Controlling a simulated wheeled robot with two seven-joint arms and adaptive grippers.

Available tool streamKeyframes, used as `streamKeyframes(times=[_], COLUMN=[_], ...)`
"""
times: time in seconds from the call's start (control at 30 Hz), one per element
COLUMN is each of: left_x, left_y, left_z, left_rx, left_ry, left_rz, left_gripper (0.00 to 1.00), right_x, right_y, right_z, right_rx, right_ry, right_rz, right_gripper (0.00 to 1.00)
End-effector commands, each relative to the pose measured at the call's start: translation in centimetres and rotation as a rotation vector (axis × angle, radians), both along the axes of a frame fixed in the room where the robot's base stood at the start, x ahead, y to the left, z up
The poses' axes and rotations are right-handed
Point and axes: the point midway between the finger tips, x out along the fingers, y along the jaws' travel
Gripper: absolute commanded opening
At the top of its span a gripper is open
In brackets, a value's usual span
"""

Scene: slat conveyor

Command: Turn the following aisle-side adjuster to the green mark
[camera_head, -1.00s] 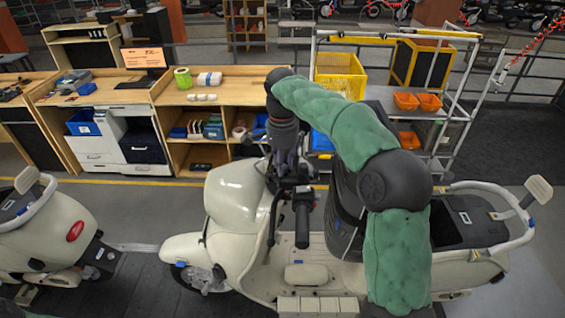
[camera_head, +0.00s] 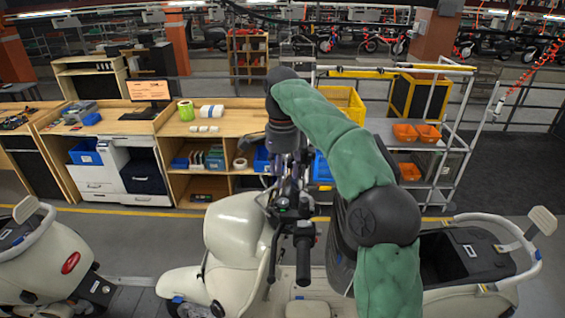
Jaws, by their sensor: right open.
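A cream scooter (camera_head: 236,222) stands in the middle, with its black handlebar grip (camera_head: 304,262) pointing towards me. My right arm comes in green-sleeved from the lower right, and its dark gripper (camera_head: 289,187) points down over the handlebar area. The gripper is open; its fingers blend with the dark handlebar parts, so I cannot tell whether they touch them. I cannot make out the adjuster or a green mark. A second cream scooter (camera_head: 35,262) stands at the left edge. My left gripper is not in view.
Behind the scooters are wooden workbenches (camera_head: 225,118) and a trolley (camera_head: 385,128) with a yellow crate (camera_head: 347,104) and orange bins (camera_head: 417,132). The middle scooter's open storage box (camera_head: 460,252) lies right of my arm. Grey floor is clear between the scooters and the benches.

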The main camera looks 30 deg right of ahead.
Motion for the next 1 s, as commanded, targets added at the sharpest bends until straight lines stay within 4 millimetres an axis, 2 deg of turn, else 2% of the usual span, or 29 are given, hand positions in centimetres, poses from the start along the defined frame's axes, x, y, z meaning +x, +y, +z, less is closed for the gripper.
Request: streamKeyframes(times=[0.1,0.3,1.0], left_x=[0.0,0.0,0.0], left_y=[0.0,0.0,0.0], left_z=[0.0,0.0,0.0], left_rx=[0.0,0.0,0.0], left_ry=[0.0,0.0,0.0], left_rz=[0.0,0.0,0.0], left_gripper=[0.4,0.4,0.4], right_x=[0.2,0.1,0.0], right_y=[0.1,0.0,0.0], right_z=[1.7,3.1,3.4], right_rx=[0.0,0.0,0.0], right_ry=[-0.002,0.0,0.001], right_rz=[0.001,0.001,0.001], right_gripper=[0.53,0.53,0.53])
